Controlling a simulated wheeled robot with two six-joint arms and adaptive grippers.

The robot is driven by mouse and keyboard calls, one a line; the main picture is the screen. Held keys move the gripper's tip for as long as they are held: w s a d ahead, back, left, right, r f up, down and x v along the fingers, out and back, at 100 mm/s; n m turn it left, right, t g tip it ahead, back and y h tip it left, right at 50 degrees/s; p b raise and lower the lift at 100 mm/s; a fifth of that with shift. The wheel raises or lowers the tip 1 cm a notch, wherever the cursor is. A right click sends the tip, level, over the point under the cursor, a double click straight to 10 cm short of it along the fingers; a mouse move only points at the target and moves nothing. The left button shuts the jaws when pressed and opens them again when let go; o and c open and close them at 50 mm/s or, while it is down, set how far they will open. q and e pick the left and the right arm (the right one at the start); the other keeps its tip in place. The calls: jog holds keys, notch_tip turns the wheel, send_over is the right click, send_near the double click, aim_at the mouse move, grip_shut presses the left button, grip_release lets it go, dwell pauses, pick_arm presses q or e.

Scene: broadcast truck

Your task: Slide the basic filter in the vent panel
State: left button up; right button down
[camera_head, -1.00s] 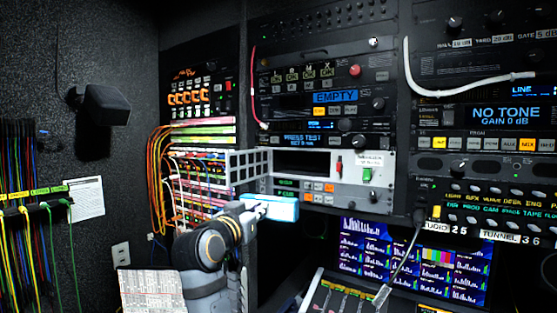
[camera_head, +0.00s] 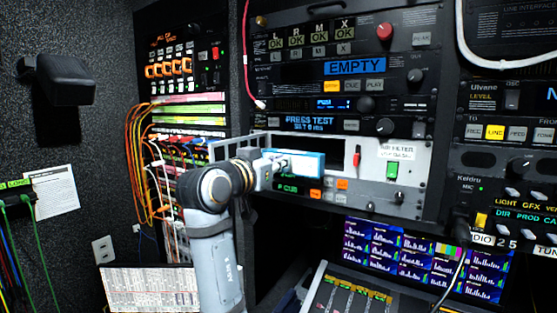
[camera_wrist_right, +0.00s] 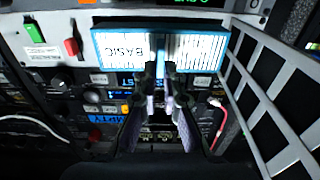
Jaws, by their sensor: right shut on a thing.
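The basic filter (camera_head: 308,164) is a flat block with a blue frame. The right wrist view shows its white pleats and BASIC label (camera_wrist_right: 122,49). My right gripper (camera_head: 272,166) is shut on the filter, and its fingers (camera_wrist_right: 166,75) grip the middle of the near edge. The vent panel (camera_head: 408,170) is white, with an AIR FILTER label, a red lever (camera_head: 357,156) and a green switch (camera_head: 392,170). The filter overlaps the lower part of the panel's dark slot (camera_head: 333,147). I cannot tell whether any of it is inside. My left gripper is out of view.
A white grille door (camera_head: 232,147) stands swung open left of the slot, close beside my right gripper; it fills the right side of the wrist view (camera_wrist_right: 268,95). Patch cables (camera_head: 140,140) hang farther left. A monitor (camera_head: 400,255) and console (camera_head: 345,293) lie below.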

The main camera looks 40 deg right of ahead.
aim_at(291, 153)
jog(key=x, duration=0.3)
jog(key=shift+s, duration=0.15)
jog(key=shift+d+r, duration=0.1)
jog(key=shift+d, duration=0.85)
pick_arm(q)
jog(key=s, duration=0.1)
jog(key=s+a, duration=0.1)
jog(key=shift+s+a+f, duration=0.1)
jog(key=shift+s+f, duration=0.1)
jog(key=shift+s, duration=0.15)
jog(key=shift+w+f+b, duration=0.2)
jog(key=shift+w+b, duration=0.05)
jog(key=shift+b, duration=0.05)
pick_arm(e)
jog(key=shift+r, duration=0.1)
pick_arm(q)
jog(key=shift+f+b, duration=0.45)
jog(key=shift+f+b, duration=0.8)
pick_arm(e)
jog(key=shift+x, duration=4.3)
